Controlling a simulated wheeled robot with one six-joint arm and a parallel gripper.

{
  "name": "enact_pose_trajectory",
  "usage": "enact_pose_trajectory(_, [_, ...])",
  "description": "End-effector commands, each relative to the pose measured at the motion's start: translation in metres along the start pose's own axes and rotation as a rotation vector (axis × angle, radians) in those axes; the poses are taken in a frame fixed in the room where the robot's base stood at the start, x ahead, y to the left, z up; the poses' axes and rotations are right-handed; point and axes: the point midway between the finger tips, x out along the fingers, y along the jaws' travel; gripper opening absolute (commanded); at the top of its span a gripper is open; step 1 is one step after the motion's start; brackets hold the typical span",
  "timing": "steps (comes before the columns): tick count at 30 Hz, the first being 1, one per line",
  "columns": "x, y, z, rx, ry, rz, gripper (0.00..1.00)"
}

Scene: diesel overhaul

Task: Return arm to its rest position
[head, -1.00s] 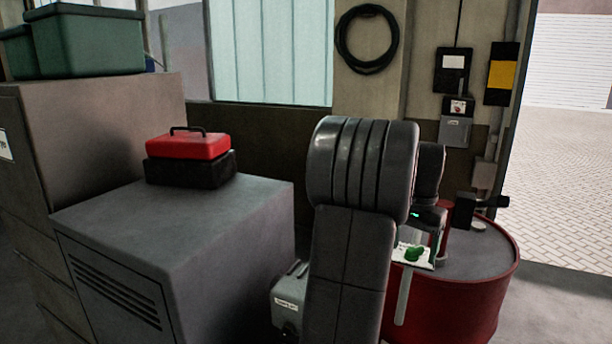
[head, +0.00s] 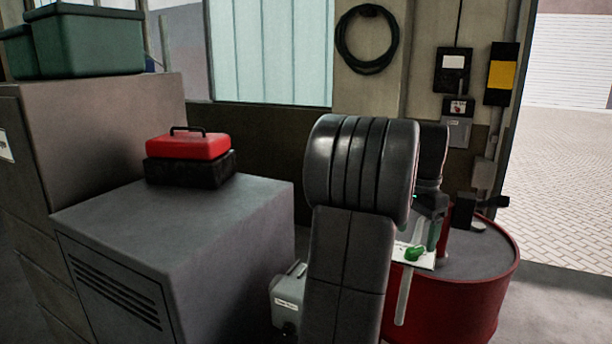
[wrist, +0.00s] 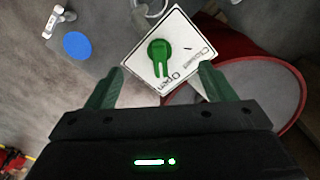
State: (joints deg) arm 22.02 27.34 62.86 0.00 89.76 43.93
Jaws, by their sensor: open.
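My gripper (wrist: 160,82) shows in the wrist view with its two green fingers spread apart and nothing between them. Beyond the fingertips is a white plate (wrist: 187,38) marked "Closed" and "Open", with a green knob (wrist: 160,58) on it. The gripper is apart from the knob as far as I can tell. In the head view my arm hides most of the gripper. The green knob (head: 414,254) and the plate (head: 427,263) show just right of my arm, in front of the red drum.
A red drum (head: 470,300) stands at the right with dark items on top. A grey cabinet (head: 190,225) bearing a red toolbox (head: 188,146) is at the left. A small grey box (head: 287,292) is low beside my arm. Open paving (head: 560,180) lies beyond the doorway.

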Motion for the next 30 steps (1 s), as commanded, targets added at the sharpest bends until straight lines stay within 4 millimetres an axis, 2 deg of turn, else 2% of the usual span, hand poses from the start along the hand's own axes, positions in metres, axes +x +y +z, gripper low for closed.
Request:
enact_pose_trajectory(4, [-0.031, 0.000, 0.000, -0.001, 0.003, -0.003, 0.76])
enact_pose_trajectory(15, [0.044, 0.001, 0.001, -0.010, -0.003, 0.003, 0.76])
enact_pose_trajectory(30, [0.041, -0.001, 0.001, -0.426, -0.001, 0.000, 0.76])
